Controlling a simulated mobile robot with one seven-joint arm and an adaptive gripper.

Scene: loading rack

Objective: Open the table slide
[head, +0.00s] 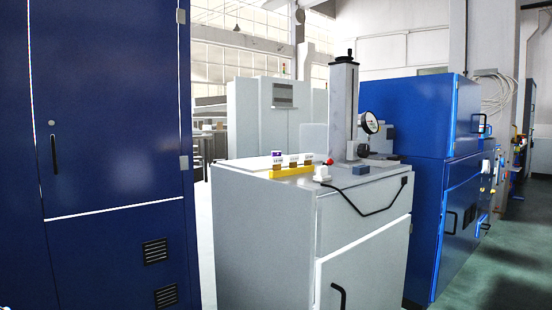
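A light grey cabinet (260,240) stands in the middle of the head view. Its upper front panel (355,222) sits flush, above a door with a black handle (338,297). On the cabinet top stands a test stand with an upright grey column (343,110), a crank at its top and a round dial gauge (369,123). A red knob (329,161) is near its foot. I cannot tell which part is the table slide or whether it is open. My gripper is not in view.
A yellow holder (290,172) with several small items, a white block (321,173) and a blue-grey block (361,170) sit on the cabinet top. A tall dark blue cabinet (110,120) stands left. Blue machines (420,110) stand right. Green floor (510,250) is clear at right.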

